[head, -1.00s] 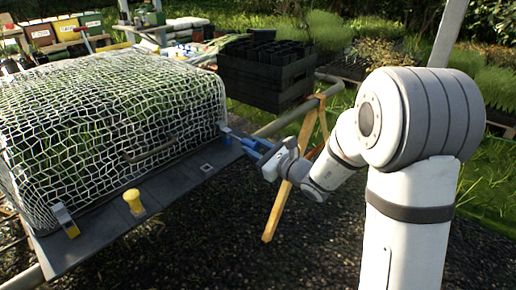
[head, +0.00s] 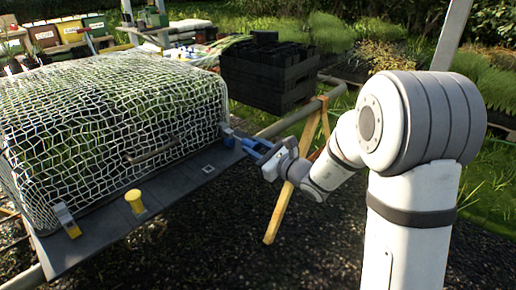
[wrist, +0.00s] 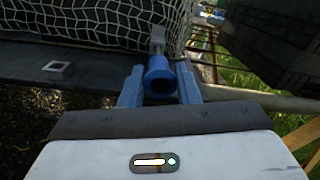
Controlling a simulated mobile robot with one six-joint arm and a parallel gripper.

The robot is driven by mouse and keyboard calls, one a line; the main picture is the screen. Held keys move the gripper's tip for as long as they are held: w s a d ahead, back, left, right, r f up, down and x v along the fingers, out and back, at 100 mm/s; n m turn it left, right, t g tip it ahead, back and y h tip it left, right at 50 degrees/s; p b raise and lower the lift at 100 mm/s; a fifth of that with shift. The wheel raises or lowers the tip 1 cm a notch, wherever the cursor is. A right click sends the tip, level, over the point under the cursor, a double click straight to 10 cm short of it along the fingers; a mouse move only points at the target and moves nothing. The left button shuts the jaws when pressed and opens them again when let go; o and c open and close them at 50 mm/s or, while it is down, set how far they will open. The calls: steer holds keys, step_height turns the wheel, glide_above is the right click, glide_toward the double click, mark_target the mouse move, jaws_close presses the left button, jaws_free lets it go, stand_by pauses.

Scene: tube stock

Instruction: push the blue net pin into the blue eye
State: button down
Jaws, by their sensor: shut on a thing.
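The blue net pin (wrist: 159,76) is between the two blue fingers of my gripper (wrist: 159,90), which is shut on it. In the wrist view its round end faces the camera and its far end points at a grey bracket (wrist: 157,38) at the net's edge. In the head view my gripper (head: 256,151) is at the right corner of the bench, just right of the blue eye (head: 228,138). The pin's tip and the eye's hole are hidden, so I cannot tell how deep the pin sits.
A white net (head: 110,120) covers a dome on the dark ledge (head: 175,190). A yellow pin (head: 135,201) stands on the ledge, near a yellow-marked bracket (head: 67,221). An empty square socket (head: 208,169) lies nearer the gripper. Black crates (head: 268,80) stand behind; a wooden trestle leg (head: 280,212) is below.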

mark_target(246, 142)
steer(key=shift+b+x, duration=0.4)
steer(key=shift+x, duration=1.75)
jaws_free()
stand_by(0.5)
steer(key=shift+d, duration=0.1)
steer(key=shift+v, duration=1.1)
steer(key=shift+s, duration=0.1)
steer(key=shift+b+v, duration=0.55)
steer(key=shift+v, duration=2.2)
